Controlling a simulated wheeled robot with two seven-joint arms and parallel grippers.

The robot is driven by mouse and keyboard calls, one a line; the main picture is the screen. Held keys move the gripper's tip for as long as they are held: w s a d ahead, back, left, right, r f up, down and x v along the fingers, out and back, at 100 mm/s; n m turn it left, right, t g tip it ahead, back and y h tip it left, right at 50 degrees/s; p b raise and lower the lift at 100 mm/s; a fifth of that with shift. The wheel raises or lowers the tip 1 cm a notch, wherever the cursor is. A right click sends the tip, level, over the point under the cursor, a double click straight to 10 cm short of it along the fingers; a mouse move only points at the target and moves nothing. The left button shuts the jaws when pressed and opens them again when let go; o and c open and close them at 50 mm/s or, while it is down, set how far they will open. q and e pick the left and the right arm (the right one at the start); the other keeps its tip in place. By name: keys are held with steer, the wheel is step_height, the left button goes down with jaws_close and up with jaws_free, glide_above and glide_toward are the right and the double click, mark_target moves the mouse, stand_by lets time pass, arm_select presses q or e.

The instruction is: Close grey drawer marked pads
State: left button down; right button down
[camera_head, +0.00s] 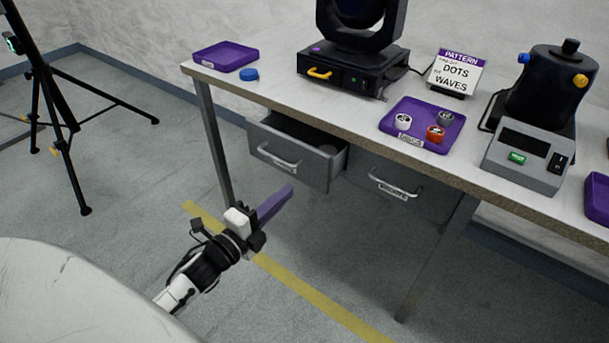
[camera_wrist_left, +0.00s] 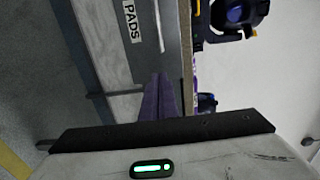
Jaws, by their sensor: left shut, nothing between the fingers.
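The grey drawer marked PADS (camera_head: 292,158) hangs under the table at the left and is pulled partly open, with a round light item inside. Its front, with the PADS label (camera_wrist_left: 132,22) and a pale bar handle, shows at the top of the left wrist view. My left gripper (camera_head: 289,192) is shut and empty, its purple fingers just in front of and below the drawer front. In the left wrist view the finger pair (camera_wrist_left: 160,97) points toward the drawer front; I cannot tell whether it touches. My right gripper is not in view.
A second grey drawer (camera_head: 400,193) to the right is shut. The table (camera_head: 330,118) carries a purple tray (camera_head: 226,56), a blue disc (camera_head: 249,75), a black lamp (camera_head: 352,70), another purple tray (camera_head: 421,114) with small cans, a sign and a grey device (camera_head: 527,158). A tripod (camera_head: 60,110) stands left.

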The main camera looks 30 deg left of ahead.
mark_target(313, 168)
arm_select(q)
steer(key=w, duration=0.8)
steer(key=shift+w+d+b, duration=0.2)
steer(key=shift+d+b, duration=0.15)
steer(key=shift+w, duration=0.15)
